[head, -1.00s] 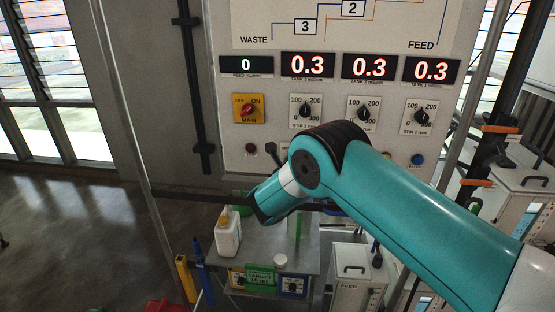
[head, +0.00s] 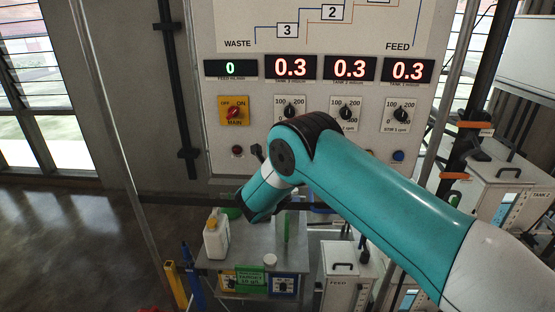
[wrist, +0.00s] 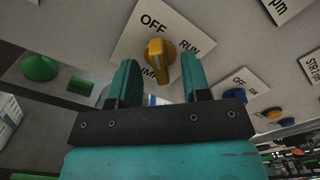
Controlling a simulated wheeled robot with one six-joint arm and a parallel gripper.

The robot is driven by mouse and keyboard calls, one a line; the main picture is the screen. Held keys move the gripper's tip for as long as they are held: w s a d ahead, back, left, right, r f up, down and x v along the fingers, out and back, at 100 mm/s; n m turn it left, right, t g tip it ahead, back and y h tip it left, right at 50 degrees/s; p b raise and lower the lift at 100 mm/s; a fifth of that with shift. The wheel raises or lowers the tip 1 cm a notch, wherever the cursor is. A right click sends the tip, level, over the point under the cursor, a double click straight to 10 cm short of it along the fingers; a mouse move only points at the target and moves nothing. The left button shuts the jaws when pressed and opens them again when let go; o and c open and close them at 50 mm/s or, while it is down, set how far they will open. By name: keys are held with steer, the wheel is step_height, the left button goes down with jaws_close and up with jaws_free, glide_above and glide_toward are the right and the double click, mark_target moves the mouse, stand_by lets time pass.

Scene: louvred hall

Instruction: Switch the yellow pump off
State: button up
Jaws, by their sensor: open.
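My gripper (wrist: 158,70) is open, with a teal finger to each side of the knob. No contact with the knob is visible. In the head view my arm reaches down over the cart, and the fingers are hidden there.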

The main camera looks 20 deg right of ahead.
steer(key=v, duration=0.7)
steer(key=shift+a, duration=0.1)
